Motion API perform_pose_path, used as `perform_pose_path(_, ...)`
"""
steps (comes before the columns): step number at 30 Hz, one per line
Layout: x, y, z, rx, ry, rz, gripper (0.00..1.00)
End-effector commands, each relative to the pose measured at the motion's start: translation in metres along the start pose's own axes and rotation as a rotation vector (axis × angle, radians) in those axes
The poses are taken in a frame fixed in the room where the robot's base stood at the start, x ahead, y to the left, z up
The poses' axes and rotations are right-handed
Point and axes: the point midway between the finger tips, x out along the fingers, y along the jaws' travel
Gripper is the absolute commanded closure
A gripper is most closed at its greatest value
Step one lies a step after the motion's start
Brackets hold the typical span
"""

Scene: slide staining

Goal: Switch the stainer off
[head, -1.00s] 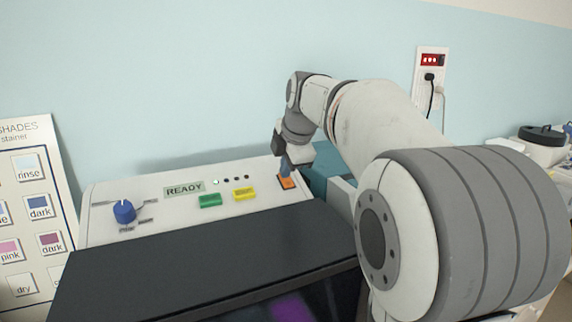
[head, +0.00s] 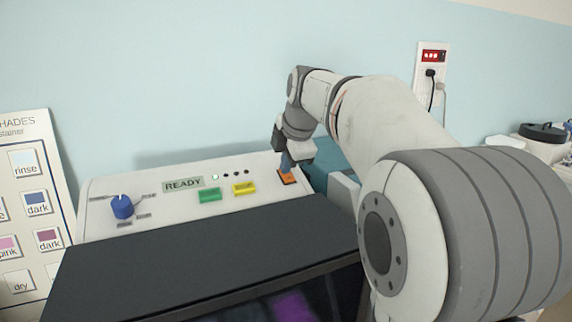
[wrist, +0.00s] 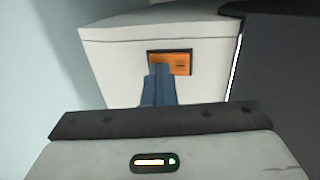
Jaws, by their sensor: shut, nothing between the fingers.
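The stainer is a white machine with a sloping control panel (head: 160,209) and a dark front cover (head: 200,255). Its display (head: 183,184) reads READY, and one small light beside it is lit. An orange switch (head: 288,179) sits at the panel's right end; it also shows in the wrist view (wrist: 182,64). My gripper (head: 286,168) is shut and empty, pointing down at the switch. In the wrist view its blue fingertips (wrist: 160,70) overlap the switch's left part. I cannot tell whether they touch it. The fingers hide part of the switch.
A blue knob (head: 122,207), a green button (head: 209,195) and a yellow button (head: 244,188) are on the panel. A shades chart (head: 25,285) stands at the left. A wall outlet (head: 432,75) with plugs is behind my arm. Teal equipment (head: 325,160) stands right of the panel.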

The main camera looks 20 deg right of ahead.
Motion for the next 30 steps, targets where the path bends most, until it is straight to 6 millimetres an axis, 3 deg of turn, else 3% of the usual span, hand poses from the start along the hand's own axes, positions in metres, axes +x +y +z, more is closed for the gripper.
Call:
perform_pose_path(4,0.004,-0.013,0.000,0.001,0.003,-0.019,1.00)
perform_pose_path(17,-0.005,-0.010,0.000,0.000,0.002,-0.013,1.00)
perform_pose_path(25,-0.050,-0.006,0.001,-0.001,0.001,-0.010,1.00)
perform_pose_path(30,-0.089,-0.006,0.001,0.000,0.000,-0.010,1.00)
